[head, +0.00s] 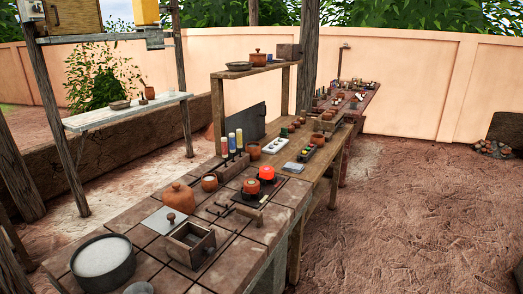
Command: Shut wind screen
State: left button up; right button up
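A dark grey flat panel (251,121), which may be the wind screen, stands upright at the back edge of the wooden bench, under a raised shelf. It appears tilted, and I cannot tell whether it is hinged, open or shut. Neither of my grippers is in view.
A raised shelf (280,67) carries a bowl. The dirt ground (420,215) to the right is clear.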

aim_at(251, 120)
jog(key=i+j+u, duration=0.1)
jog(key=i, duration=0.35)
jog(key=i+j, duration=0.2)
jog(key=i, duration=0.25)
jog(key=l+u, duration=0.1)
jog(key=u, duration=0.3)
jog(key=i+l+u, duration=0.1)
jog(key=u, duration=0.3)
jog(key=l+u, duration=0.1)
jog(key=u, duration=0.3)
jog(key=l+u, duration=0.25)
jog(key=l, duration=0.35)
jog(key=l+u, duration=0.25)
jog(key=l, duration=0.35)
jog(key=l+u, duration=0.25)
jog(key=l, duration=0.35)
jog(key=k+l+u, duration=0.1)
jog(key=l+u, duration=0.15)
jog(key=l, duration=0.3)
